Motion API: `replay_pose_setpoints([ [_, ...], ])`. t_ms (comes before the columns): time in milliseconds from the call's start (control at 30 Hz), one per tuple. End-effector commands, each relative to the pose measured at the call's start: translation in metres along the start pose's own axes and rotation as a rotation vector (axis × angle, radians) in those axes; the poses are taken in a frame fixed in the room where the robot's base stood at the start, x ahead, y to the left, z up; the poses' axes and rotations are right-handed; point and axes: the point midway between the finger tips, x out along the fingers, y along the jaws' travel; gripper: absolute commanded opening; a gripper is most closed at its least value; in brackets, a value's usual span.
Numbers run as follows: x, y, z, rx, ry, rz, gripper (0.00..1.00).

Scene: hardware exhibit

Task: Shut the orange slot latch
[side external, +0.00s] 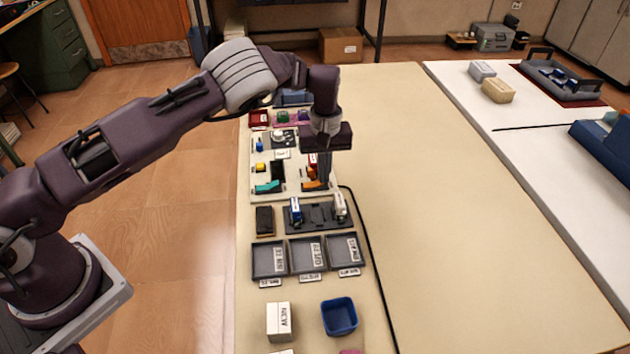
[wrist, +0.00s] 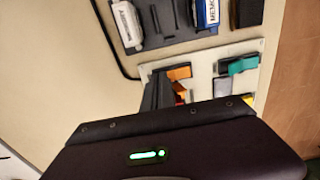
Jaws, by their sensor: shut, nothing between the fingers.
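The orange slot latch (side external: 311,185) is on the right part of a white panel (side external: 263,197), with another orange piece just above it. In the wrist view the orange part (wrist: 179,73) shows just beyond my fingers. My gripper (side external: 325,182) points down with its fingers together and empty, at the right side of the latch. In the wrist view my fingers (wrist: 158,88) lie close to the orange part and hide some of it. I cannot tell whether they touch it, or the latch's exact position.
A teal latch (side external: 268,187) and a black block (side external: 277,170) are on the panel left of the orange one. A dark tray (side external: 318,217) with a blue and a white item stands in front, then grey bins (side external: 307,256). The table to the right is clear.

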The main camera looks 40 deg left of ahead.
Motion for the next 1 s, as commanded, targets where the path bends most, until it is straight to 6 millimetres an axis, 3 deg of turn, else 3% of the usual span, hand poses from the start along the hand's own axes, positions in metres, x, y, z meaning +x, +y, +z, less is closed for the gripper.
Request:
replay_pose_setpoints([
  [667, 0.01, 0.0, 0.0, 0.0, 0.0, 0.0, 0.0],
  [1000, -0.028, 0.0, -0.001, 0.0, 0.001, 0.003, 0.0],
])
